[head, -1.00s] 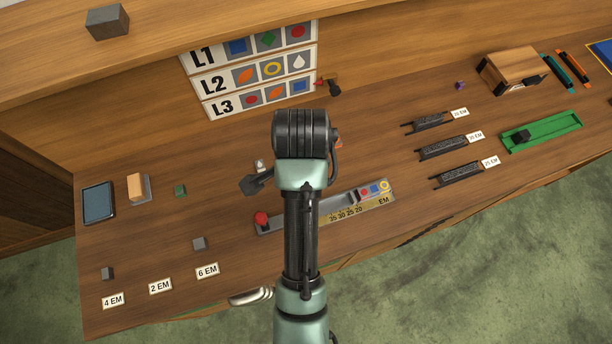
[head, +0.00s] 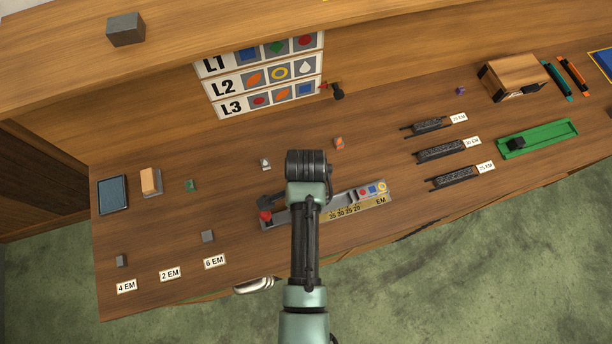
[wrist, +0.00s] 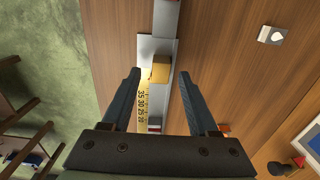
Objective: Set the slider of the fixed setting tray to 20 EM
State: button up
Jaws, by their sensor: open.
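The setting tray (head: 290,217) is a long grey channel near the table's front edge, with a yellow scale reading 35, 30, 25, 20 and EM. A brass-coloured block (wrist: 160,72), seemingly the slider, sits in the channel beyond the 35 end. My gripper (wrist: 159,76) is open, one finger on each side of the block, with gaps showing. Contact and exact height cannot be told. My arm hides part of the tray in the head view.
A small white-marked piece (head: 265,164) and an orange-marked piece (head: 339,143) stand behind the tray. Labelled dark racks (head: 440,151) and a green tray (head: 538,138) lie right. Table around the tray is mostly clear.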

jog(key=shift+f, duration=0.9)
grip_shut()
dwell(0.9)
